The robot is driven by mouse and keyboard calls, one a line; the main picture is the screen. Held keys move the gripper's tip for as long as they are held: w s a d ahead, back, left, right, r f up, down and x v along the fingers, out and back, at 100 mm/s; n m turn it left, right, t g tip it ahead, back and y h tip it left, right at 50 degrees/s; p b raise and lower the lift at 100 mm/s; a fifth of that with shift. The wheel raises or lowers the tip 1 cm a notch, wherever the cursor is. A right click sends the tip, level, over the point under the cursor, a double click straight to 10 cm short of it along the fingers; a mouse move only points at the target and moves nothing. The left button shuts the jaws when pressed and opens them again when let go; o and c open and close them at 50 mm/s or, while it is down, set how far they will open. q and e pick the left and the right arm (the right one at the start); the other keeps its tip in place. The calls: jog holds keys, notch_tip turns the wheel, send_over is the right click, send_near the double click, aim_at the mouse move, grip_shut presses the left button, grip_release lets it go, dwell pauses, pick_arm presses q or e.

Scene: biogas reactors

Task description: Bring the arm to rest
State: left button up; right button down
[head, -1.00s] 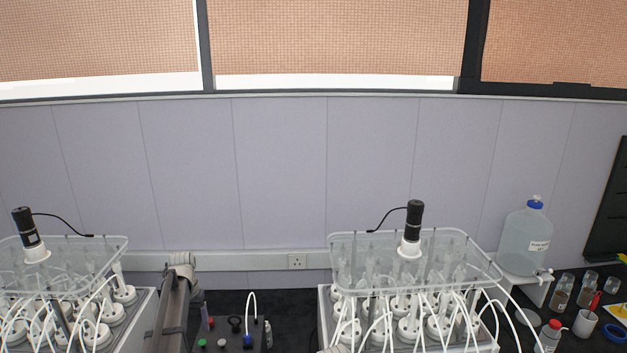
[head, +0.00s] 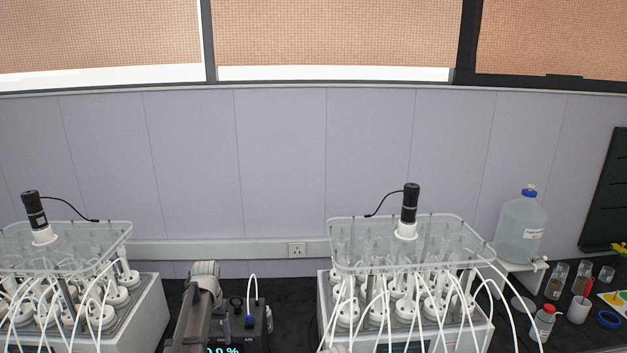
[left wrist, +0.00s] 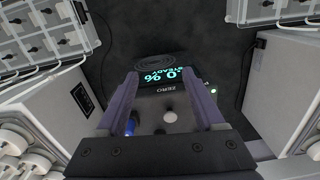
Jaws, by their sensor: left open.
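My left arm rises from the lower edge in the head view, left of centre. A purple-grey finger of my left gripper (head: 226,326) shows beside it, in front of a dark instrument box (head: 257,322). In the left wrist view the two fingers of the left gripper (left wrist: 165,84) are spread apart with nothing held. Between and below them is the instrument box, with a lit display (left wrist: 164,76) reading about 0 % and STEADY. Whether the fingers touch the box cannot be told. My right gripper is not seen.
Reactor units with white tubes stand left (head: 150,308) and right (head: 323,300) of the instrument box. A clear carboy (head: 521,232), a red-capped bottle (head: 542,325) and blue tape (head: 607,320) are farther right. Dark bench shows between the units.

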pick_arm(q)
jog(key=s+d+f+m+b, duration=0.1)
jog(key=s+d+f+b, duration=0.8)
jog(key=s+d, duration=0.2)
jog(key=s+d+f+m+y+b, duration=0.1)
jog(key=s+d+f+m+b, duration=0.1)
jog(key=s+d+f+b, duration=0.7)
jog(key=s+d+f, duration=0.1)
jog(key=s+d, duration=0.1)
jog(key=s, duration=0.4)
jog(key=shift+s+d+f+m, duration=0.15)
jog(key=shift+s+f+m, duration=0.15)
jog(key=shift+s, duration=0.1)
